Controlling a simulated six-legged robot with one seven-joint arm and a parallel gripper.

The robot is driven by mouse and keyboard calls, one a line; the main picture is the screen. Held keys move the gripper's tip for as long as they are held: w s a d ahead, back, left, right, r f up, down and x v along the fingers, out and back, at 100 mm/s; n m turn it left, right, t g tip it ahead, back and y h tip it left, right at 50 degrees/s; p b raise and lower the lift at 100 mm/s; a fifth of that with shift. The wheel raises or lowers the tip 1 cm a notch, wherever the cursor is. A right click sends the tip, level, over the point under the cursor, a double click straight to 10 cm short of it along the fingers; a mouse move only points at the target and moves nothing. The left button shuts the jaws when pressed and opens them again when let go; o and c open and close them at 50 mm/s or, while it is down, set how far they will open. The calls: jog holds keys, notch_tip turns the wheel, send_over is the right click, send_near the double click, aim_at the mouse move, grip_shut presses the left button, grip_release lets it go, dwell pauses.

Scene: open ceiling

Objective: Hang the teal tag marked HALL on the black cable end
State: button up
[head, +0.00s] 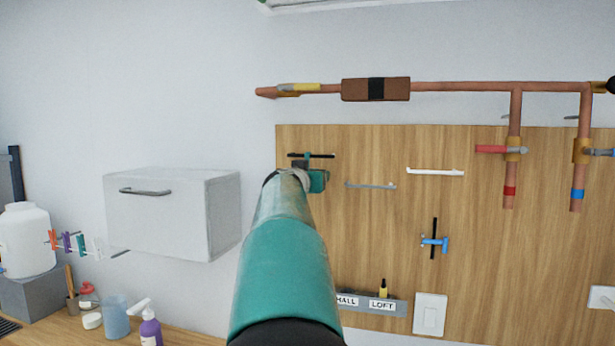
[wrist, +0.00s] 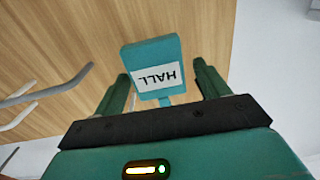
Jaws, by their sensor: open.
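The teal tag (wrist: 150,52) shows between my gripper's fingers in the wrist view, its white HALL label upside down. My gripper (wrist: 161,72) is open, with a finger on each side of the tag and apart from it. In the head view my gripper (head: 302,172) is at the upper left of the wooden board, just below the black cable end (head: 325,156). A narrow teal piece crosses the black cable end there, and the tag seems to hang from it. The arm hides part of this, and the wrist view does not show the cable end.
A grey cable end (head: 370,186) and a white one (head: 435,172) stick out to the right. Copper pipe (head: 450,87) runs above the board (head: 380,230). A white box (head: 170,215) is on the wall at left. A labelled grey holder (head: 397,307) is below.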

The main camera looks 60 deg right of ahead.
jog(key=v, duration=1.4)
